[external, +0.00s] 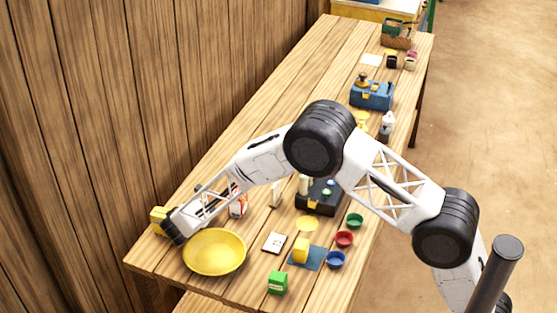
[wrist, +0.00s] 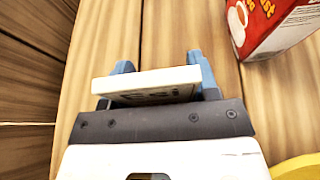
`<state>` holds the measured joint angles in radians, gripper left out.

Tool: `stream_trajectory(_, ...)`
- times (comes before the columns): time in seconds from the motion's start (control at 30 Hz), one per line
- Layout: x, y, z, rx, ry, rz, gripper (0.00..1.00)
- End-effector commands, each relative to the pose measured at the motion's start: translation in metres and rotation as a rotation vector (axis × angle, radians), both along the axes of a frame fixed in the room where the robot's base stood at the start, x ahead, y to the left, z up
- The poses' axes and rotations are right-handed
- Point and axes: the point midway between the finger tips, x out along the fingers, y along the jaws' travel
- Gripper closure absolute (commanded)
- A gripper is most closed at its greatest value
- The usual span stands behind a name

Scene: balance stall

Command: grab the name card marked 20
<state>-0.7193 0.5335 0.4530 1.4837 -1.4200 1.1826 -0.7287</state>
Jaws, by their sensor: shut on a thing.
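My gripper (wrist: 159,67) is shut on a cream-white card (wrist: 146,86) in the wrist view, its two blue fingers at the card's ends. The card bears dark marks that I cannot read from this angle, so I cannot tell whether it says 20. In the external view my gripper (external: 174,229) is at the left end of the table near the plank wall, beside a yellow bowl; the held card cannot be made out there.
The yellow bowl (external: 214,252) is just right of my gripper. A yellow block-like thing (external: 159,218) shows beside it. A red-and-white box (wrist: 274,24) stands close by. A white card or tile (external: 274,243), a green box (external: 278,284) and small coloured bowls (external: 344,239) stand farther right.

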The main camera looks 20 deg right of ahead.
Motion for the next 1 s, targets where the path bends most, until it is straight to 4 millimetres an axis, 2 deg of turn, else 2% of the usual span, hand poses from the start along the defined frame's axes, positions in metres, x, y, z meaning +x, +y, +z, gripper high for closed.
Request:
stream_trajectory(0.27,0.0,0.0,0.019,0.002,-0.002,0.0,0.69)
stream_trajectory(0.73,0.0,0.0,0.084,0.001,-0.002,0.0,0.69)
stream_trajectory(1.0,0.0,0.0,0.099,0.001,-0.001,0.0,0.69)
